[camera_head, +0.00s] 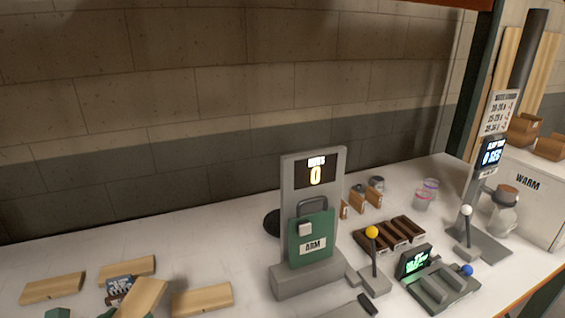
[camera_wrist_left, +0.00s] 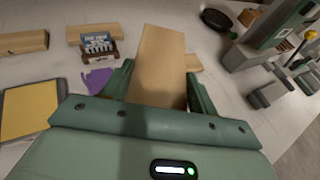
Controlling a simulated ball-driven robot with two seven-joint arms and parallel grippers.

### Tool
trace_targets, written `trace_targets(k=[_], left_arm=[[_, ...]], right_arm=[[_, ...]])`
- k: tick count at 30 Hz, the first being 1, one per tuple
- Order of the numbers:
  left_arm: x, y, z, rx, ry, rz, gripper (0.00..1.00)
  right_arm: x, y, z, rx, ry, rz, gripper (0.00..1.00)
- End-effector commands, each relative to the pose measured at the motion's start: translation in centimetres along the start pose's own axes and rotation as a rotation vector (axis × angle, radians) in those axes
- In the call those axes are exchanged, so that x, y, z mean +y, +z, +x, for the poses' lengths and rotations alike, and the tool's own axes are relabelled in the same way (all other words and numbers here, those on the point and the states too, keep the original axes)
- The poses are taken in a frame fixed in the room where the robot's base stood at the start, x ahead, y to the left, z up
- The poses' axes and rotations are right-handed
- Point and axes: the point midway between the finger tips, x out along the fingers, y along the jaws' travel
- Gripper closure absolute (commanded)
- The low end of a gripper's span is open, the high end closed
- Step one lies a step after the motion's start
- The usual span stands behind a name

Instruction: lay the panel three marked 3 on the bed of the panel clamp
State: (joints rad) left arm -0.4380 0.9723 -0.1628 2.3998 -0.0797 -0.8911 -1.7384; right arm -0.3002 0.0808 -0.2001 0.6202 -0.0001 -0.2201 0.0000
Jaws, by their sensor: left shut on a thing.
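My left gripper (camera_wrist_left: 160,88) is shut on a pale wooden panel (camera_wrist_left: 158,55), with one green finger on each side of it. The held panel also shows in the head view (camera_head: 142,297), tilted, at the bottom left. No 3 is readable on its visible face, so I cannot tell if it is panel three. Other similar panels lie on the table at the left (camera_head: 53,288), behind (camera_head: 127,267) and to the right (camera_head: 202,299) of it. No label names the panel clamp; a low grey fixture with a green-lit screen (camera_head: 437,287) stands at the right. My right gripper is not in view.
A grey stand with a green ARM plate (camera_head: 312,240) rises mid-table, beside a yellow-knobbed lever (camera_head: 374,262). A dark compartment rack (camera_head: 390,234), a tall display post (camera_head: 485,185) and a WARM box (camera_head: 528,195) are farther right. The table behind the panels is clear.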

Motion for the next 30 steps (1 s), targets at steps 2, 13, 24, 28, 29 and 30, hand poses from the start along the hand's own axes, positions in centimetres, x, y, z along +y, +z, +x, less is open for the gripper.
trace_targets(k=[2, 13, 24, 28, 29, 30], left_arm=[[-0.7, 0.1, 0.3, -0.006, 0.05, -0.033, 0.66], [-9.4, 6.1, 2.2, -0.012, 0.042, -0.023, 0.66], [-10.3, 8.7, 2.4, -0.002, 0.041, -0.014, 0.66], [-10.8, 8.4, 2.1, 0.002, 0.034, -0.011, 0.66], [-11.1, 8.3, 2.0, 0.001, 0.03, -0.01, 0.66], [-11.3, 7.9, 2.1, 0.002, 0.028, -0.009, 0.66]], right_arm=[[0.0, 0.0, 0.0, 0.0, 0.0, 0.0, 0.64], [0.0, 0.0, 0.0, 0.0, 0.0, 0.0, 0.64], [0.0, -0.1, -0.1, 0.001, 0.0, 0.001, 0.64], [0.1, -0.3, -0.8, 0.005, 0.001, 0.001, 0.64], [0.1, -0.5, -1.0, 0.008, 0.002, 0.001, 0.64], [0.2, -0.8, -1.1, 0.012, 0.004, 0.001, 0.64]])
